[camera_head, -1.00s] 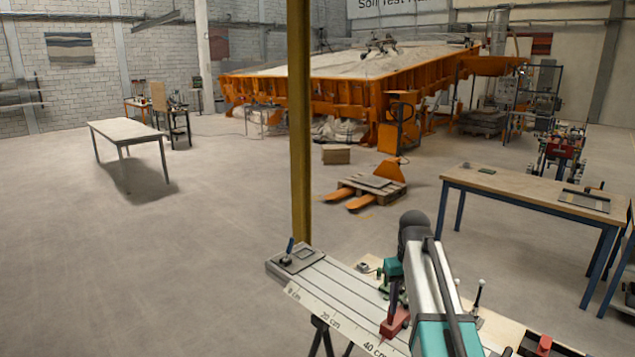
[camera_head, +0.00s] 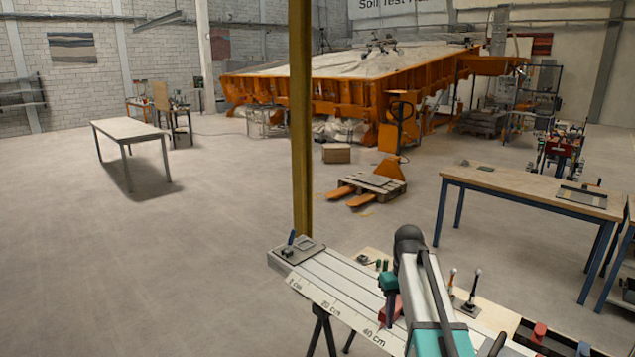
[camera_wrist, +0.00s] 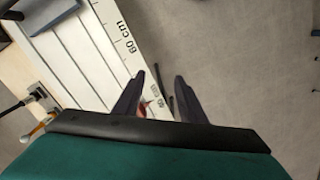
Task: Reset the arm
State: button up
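My arm reaches forward over a grey slotted rail bench (camera_head: 335,287) with a centimetre scale along its edge, at the bottom of the head view. In the wrist view my gripper (camera_wrist: 165,82) has its two dark fingers apart, with a gap between them. Scale marks of the bench (camera_wrist: 90,55) and the bare floor show past the fingertips. A small red part (camera_wrist: 146,106) shows behind the left finger; I cannot tell how far below it is. Nothing is seen held. In the head view the arm hides the fingers.
A yellow post (camera_head: 301,120) stands just beyond the bench. A wooden-topped table (camera_head: 530,188) is at the right, a pallet jack (camera_head: 365,188) in the middle, the orange sandbed (camera_head: 350,92) behind. A grey table (camera_head: 128,131) is at the left. The left floor is clear.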

jog(key=s+a+f+g+b, duration=0.1)
jog(key=s+f+b, duration=0.1)
jog(key=s+f, duration=0.65)
jog(key=s+a+f+g+b, duration=0.2)
jog(key=s+f, duration=0.1)
jog(key=f, duration=1.1)
jog(key=s+a+f+g+b, duration=0.1)
jog(key=s+f+b, duration=0.3)
jog(key=f, duration=0.7)
jog(key=s+a+f+m+b, duration=0.1)
jog(key=s+f, duration=0.9)
jog(key=s, duration=0.3)
jog(key=s+a+f+m+g+b, duration=0.1)
jog(key=s+f+b, duration=0.1)
jog(key=s+f, duration=0.9)
jog(key=shift+s+f, duration=0.15)
jog(key=shift+s, duration=0.9)
jog(key=shift+s, duration=0.1)
jog(key=shift+c, duration=0.7)
